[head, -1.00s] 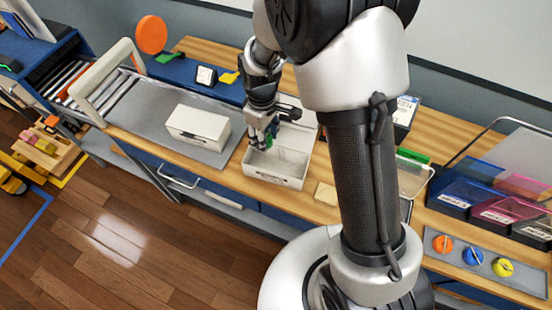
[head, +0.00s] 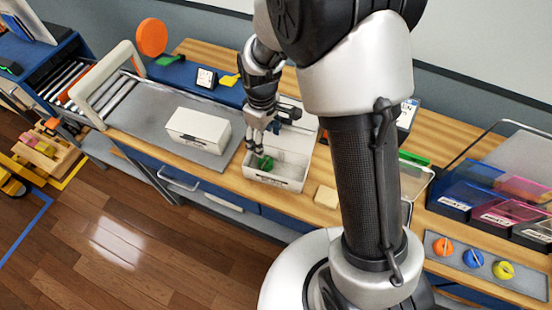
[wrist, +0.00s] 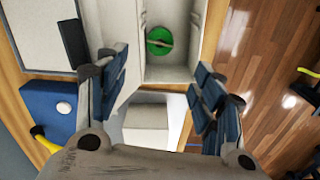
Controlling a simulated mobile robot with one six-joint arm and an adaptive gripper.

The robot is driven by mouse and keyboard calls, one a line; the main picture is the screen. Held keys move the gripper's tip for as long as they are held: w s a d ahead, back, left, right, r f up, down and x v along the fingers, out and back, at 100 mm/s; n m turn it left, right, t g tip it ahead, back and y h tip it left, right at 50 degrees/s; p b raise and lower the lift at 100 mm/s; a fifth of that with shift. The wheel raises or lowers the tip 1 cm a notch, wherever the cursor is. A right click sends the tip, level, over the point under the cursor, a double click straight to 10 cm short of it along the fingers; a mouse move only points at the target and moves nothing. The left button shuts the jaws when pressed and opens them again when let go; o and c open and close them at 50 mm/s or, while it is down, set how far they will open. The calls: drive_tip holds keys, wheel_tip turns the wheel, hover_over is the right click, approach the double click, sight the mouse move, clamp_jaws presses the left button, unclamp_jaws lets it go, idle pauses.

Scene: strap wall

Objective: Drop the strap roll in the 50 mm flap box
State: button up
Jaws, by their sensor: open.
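The green strap roll (head: 265,163) lies inside the open white flap box (head: 274,182). In the wrist view the roll (wrist: 159,41) rests in the box (wrist: 170,73) near one end wall. My gripper (head: 262,142) is above the box, its fingers pointing down. The box's lid stands open at the back, partly behind the gripper. I cannot read the size on its label.
A closed white box (head: 198,129) stands on the grey mat to the left. A small wooden block (head: 326,196) lies to the right of the open box. Blue and pink bins (head: 470,190) and a strip with orange, blue and yellow knobs (head: 473,256) are at the far right.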

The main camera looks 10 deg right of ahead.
wheel_tip(320, 180, up, 11)
idle(0.3)
drive_tip(key=shift+s, duration=0.1)
idle(0.4)
